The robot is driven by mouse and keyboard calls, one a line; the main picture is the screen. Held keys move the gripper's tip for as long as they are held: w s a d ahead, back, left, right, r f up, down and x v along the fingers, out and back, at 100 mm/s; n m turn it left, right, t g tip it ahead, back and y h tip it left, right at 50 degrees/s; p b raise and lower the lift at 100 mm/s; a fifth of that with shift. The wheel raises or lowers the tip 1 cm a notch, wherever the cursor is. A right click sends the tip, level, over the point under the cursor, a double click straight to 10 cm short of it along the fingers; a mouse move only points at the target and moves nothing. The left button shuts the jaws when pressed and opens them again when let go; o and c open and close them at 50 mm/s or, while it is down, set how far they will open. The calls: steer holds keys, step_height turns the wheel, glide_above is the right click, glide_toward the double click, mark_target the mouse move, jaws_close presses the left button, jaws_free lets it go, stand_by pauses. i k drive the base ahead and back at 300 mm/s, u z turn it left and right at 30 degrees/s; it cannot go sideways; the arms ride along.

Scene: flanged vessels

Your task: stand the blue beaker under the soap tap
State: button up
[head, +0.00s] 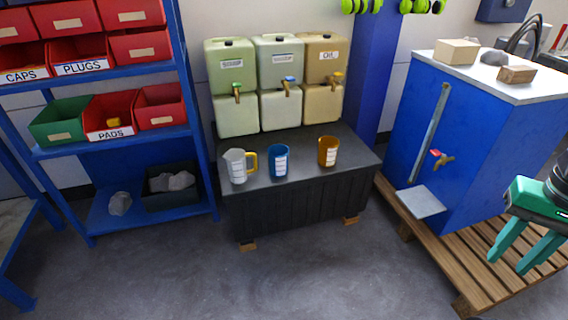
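The blue beaker (279,161), with a white label, stands upright on the dark bench (300,202), in front of the middle container. Three containers stand in a row behind: a greenish left one (230,68), a pale middle one (279,60) and a yellowish right one (325,58) that seems labelled OIL. Their taps are green-handled (237,90), blue-handled (288,85) and orange-handled (336,80). The left and middle labels are too small to read, so I cannot tell which tap is soap. My gripper (509,265) is at the far right, fingers apart and empty, far from the beaker.
A grey jug (236,166) with a yellow handle stands left of the blue beaker, an amber beaker (327,151) right of it. A blue cabinet (440,130) with a tap stands on a wooden pallet (470,280). Blue shelving (110,150) is left. Floor before the bench is clear.

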mark_target(243, 144)
steer(key=u, duration=0.05)
steer(key=i, duration=1.1)
steer(key=u, duration=0.55)
